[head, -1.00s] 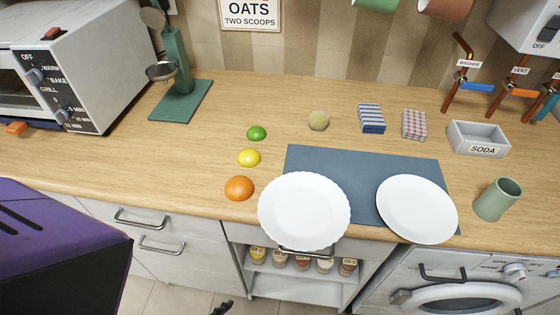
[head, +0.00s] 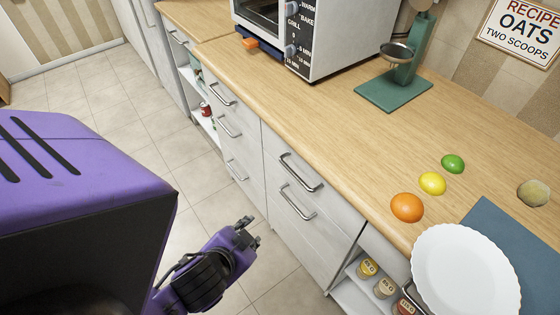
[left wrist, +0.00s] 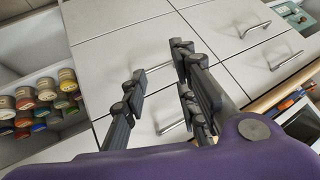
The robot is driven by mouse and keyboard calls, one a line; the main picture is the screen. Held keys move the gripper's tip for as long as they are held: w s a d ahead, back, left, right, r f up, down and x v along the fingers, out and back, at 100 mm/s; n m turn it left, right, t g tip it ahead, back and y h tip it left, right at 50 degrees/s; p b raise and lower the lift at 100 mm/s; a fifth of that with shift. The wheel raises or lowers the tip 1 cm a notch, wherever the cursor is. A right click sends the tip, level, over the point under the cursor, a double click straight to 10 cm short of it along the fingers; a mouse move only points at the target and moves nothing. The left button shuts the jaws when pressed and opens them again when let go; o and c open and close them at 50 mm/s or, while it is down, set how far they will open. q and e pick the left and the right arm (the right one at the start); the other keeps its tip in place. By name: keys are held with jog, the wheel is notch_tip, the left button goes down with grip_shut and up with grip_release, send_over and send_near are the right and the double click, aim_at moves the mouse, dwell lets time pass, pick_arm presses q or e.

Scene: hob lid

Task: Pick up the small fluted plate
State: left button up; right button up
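The fluted plate (head: 465,272) is white with a scalloped rim. It lies at the lower right of the head view, at the counter's front edge and partly over the blue-grey mat (head: 490,222). My left gripper (head: 250,232) is in front of the drawers, below counter height and well left of the plate. In the left wrist view its dark fingers (left wrist: 160,75) are spread apart with nothing between them. The plate does not show in that view. My right gripper is not in view.
An orange (head: 407,207), a lemon (head: 432,183) and a lime (head: 453,164) lie left of the plate. Drawer handles (head: 301,172) stick out from the cabinet front. Spice jars (left wrist: 25,98) fill an open shelf.

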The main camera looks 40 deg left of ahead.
pick_arm(q)
jog(key=w+d+r+m+t+h, duration=0.4)
jog(key=w+d+r+t, duration=0.15)
jog(key=w+r, duration=0.3)
jog(key=w+d+r+m+t+h, duration=0.45)
jog(key=w+d+r, duration=0.3)
jog(key=r, duration=0.25)
jog(key=d+r+m+g+h, duration=0.2)
jog(key=d+r+m+h, duration=0.2)
jog(key=d+m+h, duration=0.15)
jog(key=m+g+h, duration=0.4)
jog(key=m+g, duration=1.1)
send_near(423, 290)
jog(key=w+d, duration=0.1)
jog(key=d, duration=0.1)
jog(key=shift+d+f, duration=0.35)
jog(key=shift+f, duration=0.25)
jog(key=x, duration=0.4)
jog(key=p+x, duration=0.1)
jog(key=x, duration=0.1)
jog(key=shift+s+d+r, duration=0.1)
jog(key=shift+s+d, duration=0.25)
jog(key=shift+d, duration=0.2)
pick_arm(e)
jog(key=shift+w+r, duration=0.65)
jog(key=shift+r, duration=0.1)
pick_arm(q)
jog(key=shift+c, duration=0.3)
grip_shut()
